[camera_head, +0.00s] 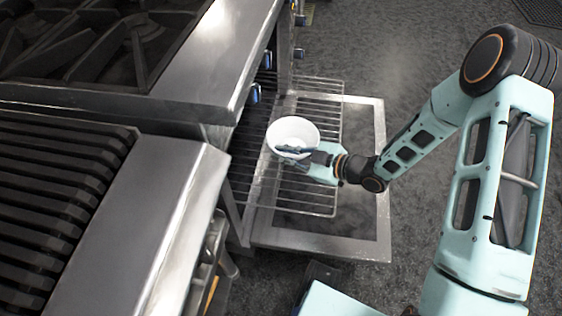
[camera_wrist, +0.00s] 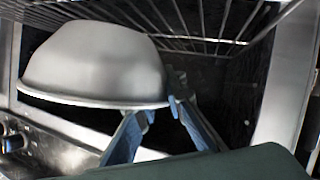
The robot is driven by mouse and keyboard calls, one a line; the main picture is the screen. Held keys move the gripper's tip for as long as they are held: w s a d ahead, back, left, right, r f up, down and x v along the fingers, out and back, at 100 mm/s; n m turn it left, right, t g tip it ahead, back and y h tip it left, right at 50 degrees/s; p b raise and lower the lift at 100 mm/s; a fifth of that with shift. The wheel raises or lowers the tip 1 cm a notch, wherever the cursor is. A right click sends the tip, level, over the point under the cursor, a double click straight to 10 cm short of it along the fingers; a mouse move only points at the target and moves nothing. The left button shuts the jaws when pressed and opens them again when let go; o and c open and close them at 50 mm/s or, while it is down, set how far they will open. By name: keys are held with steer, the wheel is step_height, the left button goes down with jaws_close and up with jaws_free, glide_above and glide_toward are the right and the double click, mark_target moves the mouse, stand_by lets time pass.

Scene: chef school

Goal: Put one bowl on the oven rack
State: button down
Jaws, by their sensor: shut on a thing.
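A white bowl (camera_head: 293,131) is upright, its inside showing, over the pulled-out oven rack (camera_head: 322,87) in the head view. My gripper (camera_head: 300,151) is shut on the bowl's near rim. In the wrist view, my gripper's blue fingers (camera_wrist: 163,103) pinch the rim of the bowl (camera_wrist: 95,62), which looks upside down there. The wire rack (camera_wrist: 215,42) shows beyond the bowl's base in that view. I cannot tell whether the base touches the rack. The bowl and my gripper hide part of the rack.
The oven door (camera_head: 377,180) is open and lowered beneath the rack. A steel stove (camera_head: 225,45) with blue knobs and a ridged grill (camera_head: 50,200) stand to the left. Open grey floor (camera_head: 400,60) lies to the right and beyond.

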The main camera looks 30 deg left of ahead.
steer(key=shift+w+a+f, duration=0.5)
steer(key=shift+a+f, duration=0.05)
steer(key=shift+f, duration=0.25)
steer(key=shift+w+a+f+b, duration=0.15)
steer(key=shift+f+b, duration=0.95)
steer(key=shift+f, duration=0.65)
steer(key=shift+f, duration=0.1)
steer(key=c, duration=2)
jaws_free()
steer(key=shift+r, duration=0.2)
steer(key=p+v, duration=0.3)
steer(key=v, duration=0.9)
steer(key=shift+f, duration=0.1)
